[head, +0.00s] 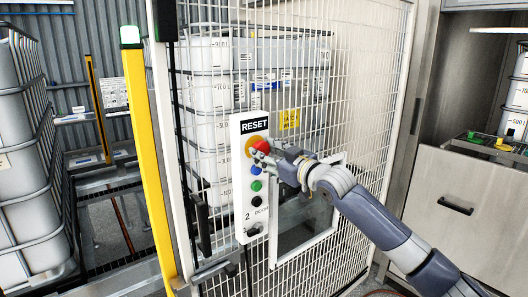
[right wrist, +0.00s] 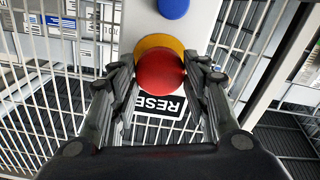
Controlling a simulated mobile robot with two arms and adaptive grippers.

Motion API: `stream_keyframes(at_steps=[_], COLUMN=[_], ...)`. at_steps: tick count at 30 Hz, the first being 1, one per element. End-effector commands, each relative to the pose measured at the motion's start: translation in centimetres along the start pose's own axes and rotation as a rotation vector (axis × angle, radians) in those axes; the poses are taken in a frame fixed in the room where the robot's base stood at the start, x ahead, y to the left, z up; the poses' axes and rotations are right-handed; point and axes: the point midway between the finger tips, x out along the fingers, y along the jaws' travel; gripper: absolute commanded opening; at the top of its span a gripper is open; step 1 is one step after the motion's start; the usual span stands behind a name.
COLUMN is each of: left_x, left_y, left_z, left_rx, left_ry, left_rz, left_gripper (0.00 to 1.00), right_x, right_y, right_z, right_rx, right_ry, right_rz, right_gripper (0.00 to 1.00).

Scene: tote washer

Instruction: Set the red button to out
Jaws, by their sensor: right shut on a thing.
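The red button (head: 261,147) is a round mushroom head on a yellow base, near the top of a white control panel (head: 241,200) just under the RESET label. My right gripper (head: 268,157) reaches it from the right in the head view. In the right wrist view the red button (right wrist: 159,73) sits between the two fingers of the right gripper (right wrist: 160,85), which are closed on it from both sides. Its yellow base (right wrist: 158,43) shows behind it. I cannot tell whether the button stands in or out. My left gripper is not in view.
Blue (head: 255,170), green (head: 256,186) and black (head: 255,201) buttons sit below the red one. The panel is fixed to a white mesh fence (head: 345,100). A yellow post (head: 148,150) stands to the left. A drawer cabinet (head: 460,190) is at right.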

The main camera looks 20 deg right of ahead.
Motion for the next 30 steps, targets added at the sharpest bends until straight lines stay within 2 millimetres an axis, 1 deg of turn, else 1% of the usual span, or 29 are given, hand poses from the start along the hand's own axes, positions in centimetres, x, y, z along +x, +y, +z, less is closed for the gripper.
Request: stream_keyframes(at_steps=[7, 8, 9, 10, 19, 23, 26, 30], left_x=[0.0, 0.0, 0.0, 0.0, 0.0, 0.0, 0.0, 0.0], left_y=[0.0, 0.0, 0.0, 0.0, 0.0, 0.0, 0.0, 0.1], left_z=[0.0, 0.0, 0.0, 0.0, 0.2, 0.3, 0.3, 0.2], left_rx=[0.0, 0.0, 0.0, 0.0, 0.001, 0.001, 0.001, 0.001], left_ry=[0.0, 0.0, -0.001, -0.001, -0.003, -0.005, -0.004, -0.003], left_rz=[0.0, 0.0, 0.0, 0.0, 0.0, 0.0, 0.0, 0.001], left_gripper=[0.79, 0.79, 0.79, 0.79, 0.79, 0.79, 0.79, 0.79], right_x=[0.0, 0.0, 0.0, 0.0, 0.0, -0.4, -1.3, -3.4], right_y=[0.0, 0.0, 0.0, 0.0, 0.0, 0.0, 0.1, 0.1], right_z=[0.2, 0.2, 0.2, 0.2, 0.1, 0.1, 0.1, 0.2], right_rx=[0.001, 0.001, 0.001, 0.001, 0.0, 0.0, 0.0, -0.002], right_ry=[-0.005, -0.005, -0.005, -0.005, -0.003, -0.003, -0.002, -0.004], right_rz=[0.0, 0.0, 0.0, 0.0, 0.0, 0.0, 0.001, 0.001], right_gripper=[0.0, 0.5, 0.59, 0.64, 0.64, 0.64, 0.64, 0.64])
